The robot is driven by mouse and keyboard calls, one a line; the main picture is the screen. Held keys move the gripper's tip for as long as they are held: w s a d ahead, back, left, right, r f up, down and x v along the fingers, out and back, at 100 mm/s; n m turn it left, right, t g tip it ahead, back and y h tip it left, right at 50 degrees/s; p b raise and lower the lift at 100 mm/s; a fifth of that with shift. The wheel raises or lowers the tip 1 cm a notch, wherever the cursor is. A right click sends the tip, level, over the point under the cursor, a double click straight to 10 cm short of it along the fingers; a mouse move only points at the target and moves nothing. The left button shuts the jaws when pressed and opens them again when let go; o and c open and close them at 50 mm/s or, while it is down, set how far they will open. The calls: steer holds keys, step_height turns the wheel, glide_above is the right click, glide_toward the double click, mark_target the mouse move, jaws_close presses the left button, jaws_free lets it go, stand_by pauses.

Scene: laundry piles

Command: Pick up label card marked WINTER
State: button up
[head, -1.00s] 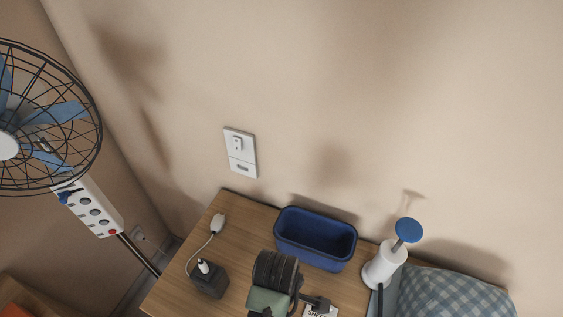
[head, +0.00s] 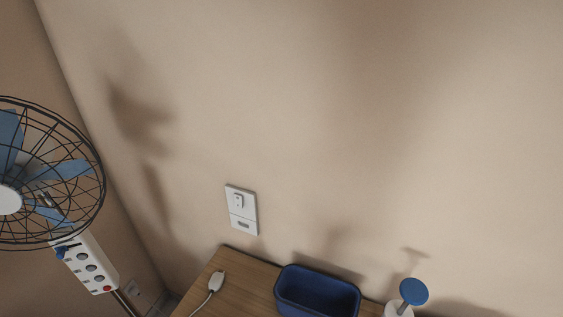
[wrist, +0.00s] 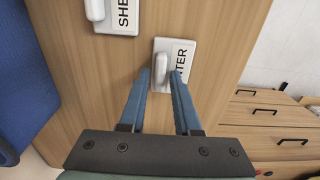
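A white label card (wrist: 187,50) lies on the wooden top in the wrist view. Its black lettering ends in "TER"; the start is covered by my right finger. A white rounded grip stands on the card's left part. My gripper (wrist: 160,74) is open, with its two blue fingers pointing at the card. The grip shows between the fingertips, and I cannot tell whether either finger touches it. The head view shows neither this card nor my gripper.
A second card reading "SHE" (wrist: 122,14) lies just up-left. A blue object (wrist: 35,70) is at the left, with drawers (wrist: 265,120) at the right.

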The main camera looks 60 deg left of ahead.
jaws_close()
